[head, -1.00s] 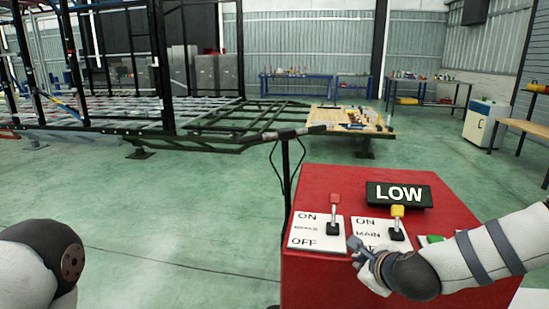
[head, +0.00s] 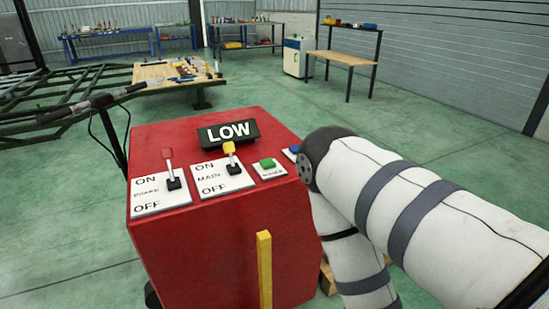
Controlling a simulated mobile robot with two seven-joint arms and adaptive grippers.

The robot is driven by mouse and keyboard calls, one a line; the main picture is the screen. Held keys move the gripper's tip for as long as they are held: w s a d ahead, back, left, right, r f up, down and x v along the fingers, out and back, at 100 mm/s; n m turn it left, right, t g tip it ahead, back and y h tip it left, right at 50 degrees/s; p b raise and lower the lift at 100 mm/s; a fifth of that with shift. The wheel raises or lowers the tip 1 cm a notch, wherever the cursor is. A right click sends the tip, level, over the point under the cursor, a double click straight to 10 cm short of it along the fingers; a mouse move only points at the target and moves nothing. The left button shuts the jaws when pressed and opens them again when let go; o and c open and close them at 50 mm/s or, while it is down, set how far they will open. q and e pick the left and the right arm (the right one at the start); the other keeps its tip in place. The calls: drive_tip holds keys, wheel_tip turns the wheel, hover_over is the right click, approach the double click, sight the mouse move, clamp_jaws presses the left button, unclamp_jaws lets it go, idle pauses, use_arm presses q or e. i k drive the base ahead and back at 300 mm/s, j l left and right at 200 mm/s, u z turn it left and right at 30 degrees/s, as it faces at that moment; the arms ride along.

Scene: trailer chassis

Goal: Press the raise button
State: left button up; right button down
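The red control box (head: 225,245) stands in the middle of the head view. A green button (head: 268,164) sits on a white plate on its sloping top, right of the yellow-tipped MAIN lever (head: 229,150). The small print below the green button is too blurred to read surely. A blue button (head: 294,148) is at the top's right edge, close to my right arm. Nothing touches the green button. My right arm bends down beside the box's right side, and its gripper is out of sight. My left gripper is not in view.
A red-tipped lever (head: 168,155) on an ON/OFF plate is at the left; both levers point up towards ON. A display (head: 228,132) reads LOW. A yellow bar (head: 264,270) stands at the box's front.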

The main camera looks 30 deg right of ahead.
sight(266, 164)
drive_tip(key=z, duration=0.85)
